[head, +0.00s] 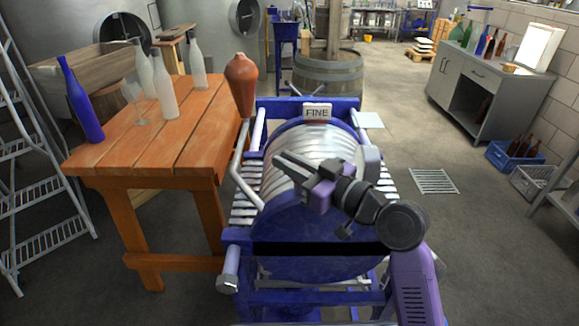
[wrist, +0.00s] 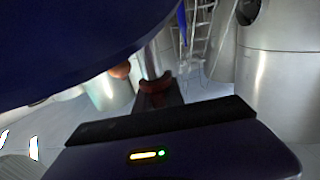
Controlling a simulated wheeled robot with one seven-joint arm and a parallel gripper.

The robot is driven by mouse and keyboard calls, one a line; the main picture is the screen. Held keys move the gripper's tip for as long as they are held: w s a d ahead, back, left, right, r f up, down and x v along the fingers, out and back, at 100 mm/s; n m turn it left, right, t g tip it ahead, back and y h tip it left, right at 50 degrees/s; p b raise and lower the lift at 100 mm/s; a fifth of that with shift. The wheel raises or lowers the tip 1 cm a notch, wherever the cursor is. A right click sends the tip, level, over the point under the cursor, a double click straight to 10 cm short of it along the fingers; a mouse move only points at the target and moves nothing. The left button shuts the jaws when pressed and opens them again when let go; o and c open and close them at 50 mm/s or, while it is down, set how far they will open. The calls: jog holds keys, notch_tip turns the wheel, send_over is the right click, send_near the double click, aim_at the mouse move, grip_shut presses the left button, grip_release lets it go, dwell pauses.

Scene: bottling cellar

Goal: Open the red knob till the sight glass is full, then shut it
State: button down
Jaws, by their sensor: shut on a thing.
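My gripper (head: 285,163) reaches in front of the ribbed steel drum of a blue machine in the head view. In the wrist view, my gripper (wrist: 158,97) is shut on a small dark red piece, the red knob (wrist: 158,84), at the fingertips. A pale upright tube (wrist: 150,60) rises just behind the knob. The knob cannot be made out in the head view. I cannot pick out the sight glass or its level in either view.
The blue machine (head: 300,262) carries a FINE sign (head: 317,112). A wooden table (head: 150,130) with several bottles stands close on its left, near a terracotta vessel (head: 241,85). A grey cabinet (head: 480,95) and crates stand at right. Floor right of the machine is mostly clear.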

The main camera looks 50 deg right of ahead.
jog(key=shift+a+f+n+y, duration=0.1)
jog(key=shift+n+y, duration=0.2)
jog(key=shift+y, duration=0.2)
jog(key=c, duration=1.4)
grip_release()
jog(key=shift+c, duration=0.2)
notch_tip(320, 180, up, 20)
jog(key=p, duration=0.2)
jog(key=shift+p, duration=0.4)
